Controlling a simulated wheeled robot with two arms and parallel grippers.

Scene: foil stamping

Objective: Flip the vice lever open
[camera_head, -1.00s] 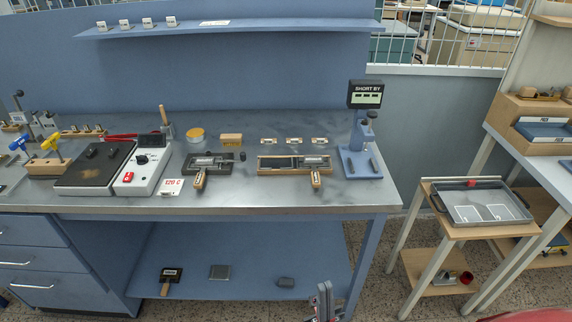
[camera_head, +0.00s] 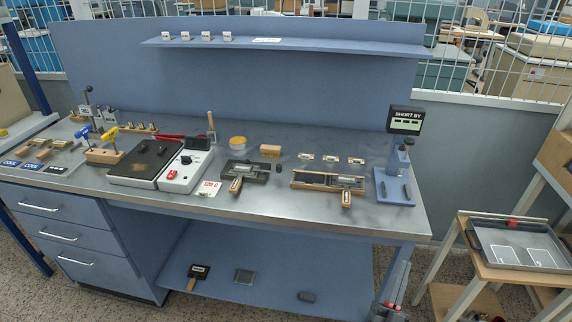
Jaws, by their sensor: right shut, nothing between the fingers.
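A dark, low fixture (camera_head: 262,177), which looks like the vice, sits on the steel bench top near the middle. A tool with a wooden handle (camera_head: 235,186) lies across its front. A small black knob (camera_head: 278,168) shows at its right end; I cannot tell whether this is the lever, or how the lever stands. My right gripper (camera_head: 386,312) is at the bottom edge, partly cut off, in front of the bench and well below its top. It is shut and empty, far from the fixture. My left gripper is out of view.
A long wooden tray (camera_head: 302,181) with another handled tool lies right of the fixture. A blue stand with a display (camera_head: 406,121) is at the right end. A hot plate (camera_head: 145,163) and white control box (camera_head: 184,173) stand left. The bench's front edge lies between my gripper and the fixture.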

